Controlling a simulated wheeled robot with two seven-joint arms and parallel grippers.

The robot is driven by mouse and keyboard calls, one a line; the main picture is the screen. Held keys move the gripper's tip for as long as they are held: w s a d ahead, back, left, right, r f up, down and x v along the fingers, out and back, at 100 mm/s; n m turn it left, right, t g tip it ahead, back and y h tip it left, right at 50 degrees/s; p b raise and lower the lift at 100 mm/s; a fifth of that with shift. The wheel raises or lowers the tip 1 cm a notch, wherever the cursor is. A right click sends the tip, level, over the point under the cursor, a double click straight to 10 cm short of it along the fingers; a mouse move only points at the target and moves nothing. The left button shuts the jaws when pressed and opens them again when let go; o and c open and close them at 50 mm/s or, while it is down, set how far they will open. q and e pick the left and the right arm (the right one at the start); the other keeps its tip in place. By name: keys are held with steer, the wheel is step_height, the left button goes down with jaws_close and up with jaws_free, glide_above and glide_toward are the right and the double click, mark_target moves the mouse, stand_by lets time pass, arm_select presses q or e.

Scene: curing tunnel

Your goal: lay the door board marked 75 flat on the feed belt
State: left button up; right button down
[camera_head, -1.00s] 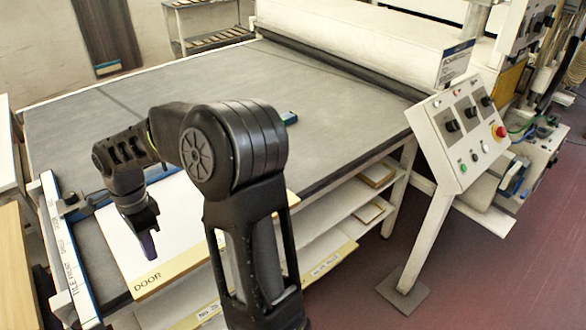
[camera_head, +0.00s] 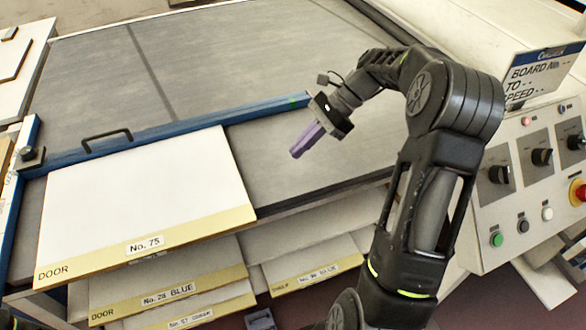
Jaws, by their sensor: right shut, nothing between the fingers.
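The door board marked No. 75 (camera_head: 140,200) is a white panel with a yellow front strip. It lies at the front left of the grey feed belt (camera_head: 225,65), close along a blue bar (camera_head: 80,155). Its front strip reaches out past the belt's front edge; whether its whole underside touches the belt is hidden. My right gripper (camera_head: 298,153), with purple fingers, is shut and empty above the belt, to the right of the board and apart from it. My left gripper is not in view.
Boards marked No. 28 Blue (camera_head: 168,294) and others lie on shelves below. A control panel (camera_head: 525,165) with knobs and a red button stands at the right, under a sign (camera_head: 542,72). The belt behind the blue bar is clear.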

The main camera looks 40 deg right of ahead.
mark_target(257, 189)
steer(key=shift+a, duration=0.2)
steer(key=shift+w+a+f+b, duration=0.1)
steer(key=shift+a+f+b, duration=0.35)
steer(key=shift+b, duration=0.45)
steer(key=b, duration=0.1)
steer(key=a+f+b, duration=0.1)
steer(key=shift+w+f+b, duration=0.1)
steer(key=shift+f+b, duration=0.2)
steer(key=x, duration=0.3)
steer(key=p+x, duration=0.1)
steer(key=x, duration=0.2)
steer(key=shift+w+a, duration=0.1)
steer(key=shift+a, duration=0.3)
steer(key=a, duration=0.3)
steer(key=shift+w+a+p, duration=0.15)
steer(key=shift+w+p, duration=0.25)
steer(key=shift+w+a+f, duration=0.1)
steer(key=shift+a, duration=0.25)
steer(key=shift+a, duration=0.1)
